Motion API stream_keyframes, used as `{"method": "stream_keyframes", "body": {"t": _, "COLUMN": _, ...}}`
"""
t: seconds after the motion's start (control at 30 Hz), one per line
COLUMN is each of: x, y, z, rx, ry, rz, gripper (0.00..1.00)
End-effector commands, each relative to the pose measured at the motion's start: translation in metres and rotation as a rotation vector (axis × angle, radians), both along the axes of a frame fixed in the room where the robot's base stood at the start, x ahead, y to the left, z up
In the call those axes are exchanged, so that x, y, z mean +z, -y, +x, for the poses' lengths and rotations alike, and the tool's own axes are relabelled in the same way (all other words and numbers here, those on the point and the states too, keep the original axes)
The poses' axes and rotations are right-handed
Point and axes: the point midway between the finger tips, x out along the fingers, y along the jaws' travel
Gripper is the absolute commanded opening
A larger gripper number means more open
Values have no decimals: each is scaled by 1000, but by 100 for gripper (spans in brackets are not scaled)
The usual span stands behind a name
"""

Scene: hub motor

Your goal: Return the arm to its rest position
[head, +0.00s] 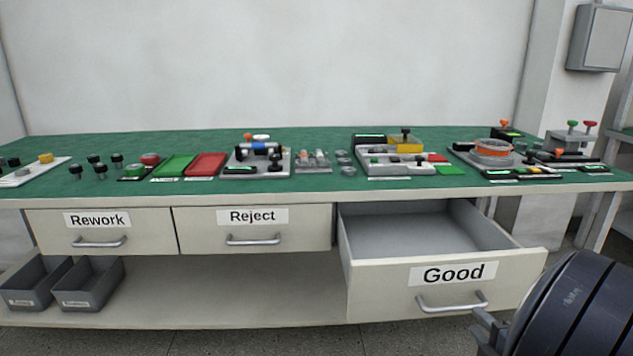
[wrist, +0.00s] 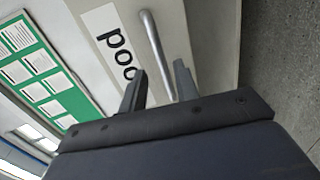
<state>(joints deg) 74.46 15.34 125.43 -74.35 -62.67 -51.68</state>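My gripper (head: 484,328) is at the lower right in the head view, just below the right end of the Good drawer's handle (head: 452,303). In the wrist view my gripper (wrist: 158,72) has its two fingers apart, with nothing clamped between them. The handle (wrist: 155,45) shows between and beyond the fingertips; the exact gap is hard to tell. The Good drawer (head: 400,288) is pulled out, and the part of its inside that shows looks empty. The dark rounded part at the lower right is mine.
The Rework drawer (head: 60,234) and Reject drawer (head: 290,240) are shut. The green worktop (head: 330,190) above holds trays, buttons and motor parts. Two grey bins (head: 90,285) stand on the lower shelf at left. Grey floor (wrist: 270,60) is clear beside the drawer.

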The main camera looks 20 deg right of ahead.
Motion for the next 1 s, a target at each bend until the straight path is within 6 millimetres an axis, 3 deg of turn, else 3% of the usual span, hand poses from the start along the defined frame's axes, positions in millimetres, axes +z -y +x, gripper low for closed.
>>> {"method": "stream_keyframes", "body": {"t": 0.3, "x": -12, "y": 10, "z": 45, "rx": 4, "ry": 0, "rz": 0, "gripper": 30}}
{"method": "stream_keyframes", "body": {"t": 0.5, "x": -15, "y": 15, "z": 64, "rx": 2, "ry": 0, "rz": -1, "gripper": 30}}
{"method": "stream_keyframes", "body": {"t": 1.0, "x": -15, "y": 16, "z": 70, "rx": 0, "ry": -1, "rz": 1, "gripper": 30}}
